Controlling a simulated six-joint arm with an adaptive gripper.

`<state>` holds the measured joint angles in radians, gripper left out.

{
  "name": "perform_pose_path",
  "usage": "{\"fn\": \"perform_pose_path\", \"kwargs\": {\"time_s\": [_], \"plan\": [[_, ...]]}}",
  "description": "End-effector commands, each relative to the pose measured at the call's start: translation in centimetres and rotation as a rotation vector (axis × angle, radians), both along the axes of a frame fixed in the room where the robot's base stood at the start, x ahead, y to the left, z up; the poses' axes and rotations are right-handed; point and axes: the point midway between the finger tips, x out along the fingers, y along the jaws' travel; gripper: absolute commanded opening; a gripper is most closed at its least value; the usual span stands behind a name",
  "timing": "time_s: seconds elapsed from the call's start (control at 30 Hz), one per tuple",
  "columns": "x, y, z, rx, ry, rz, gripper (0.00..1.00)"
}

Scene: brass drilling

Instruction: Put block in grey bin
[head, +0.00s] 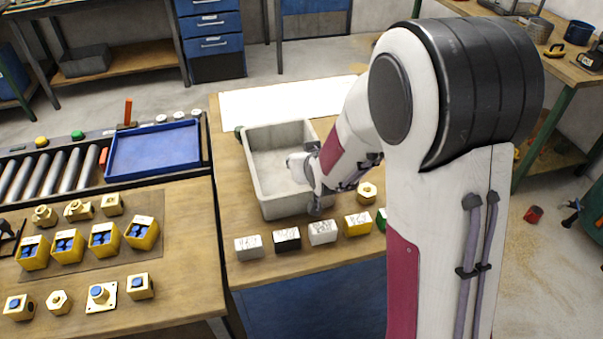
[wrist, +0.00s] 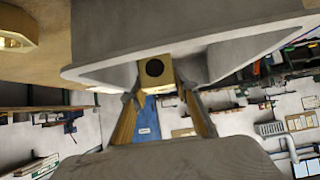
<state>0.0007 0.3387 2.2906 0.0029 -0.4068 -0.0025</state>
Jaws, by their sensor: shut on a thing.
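My gripper (wrist: 158,88) is shut on a brass block (wrist: 154,70) with a dark round hole in its face, held between the two fingertips in the wrist view. The grey bin (head: 252,172) stands on the right bench in the head view. It also fills the top of the wrist view (wrist: 95,72), behind the block. In the head view my gripper (head: 318,204) is at the bin's right side near its front corner, partly hidden by my arm. The block cannot be made out there. I cannot tell the block's height over the bin rim.
A row of small labelled boxes (head: 287,239) stands along the front of the bin. A brass hex part (head: 367,192) lies to its right. Several brass parts (head: 88,240) and a blue tray (head: 153,148) are on the left. A white sheet (head: 285,98) lies behind the bin.

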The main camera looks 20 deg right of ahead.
Motion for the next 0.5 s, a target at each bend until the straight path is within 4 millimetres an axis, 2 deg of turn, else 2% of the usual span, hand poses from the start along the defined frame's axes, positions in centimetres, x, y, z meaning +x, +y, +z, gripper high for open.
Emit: {"fn": "perform_pose_path", "kwargs": {"time_s": [0.2, 0.5], "plan": [[0.15, 0.00, -1.06, 0.000, -0.005, 0.000, 0.00], [0.14, 0.00, -1.12, 0.000, -0.006, 0.000, 0.00]]}}
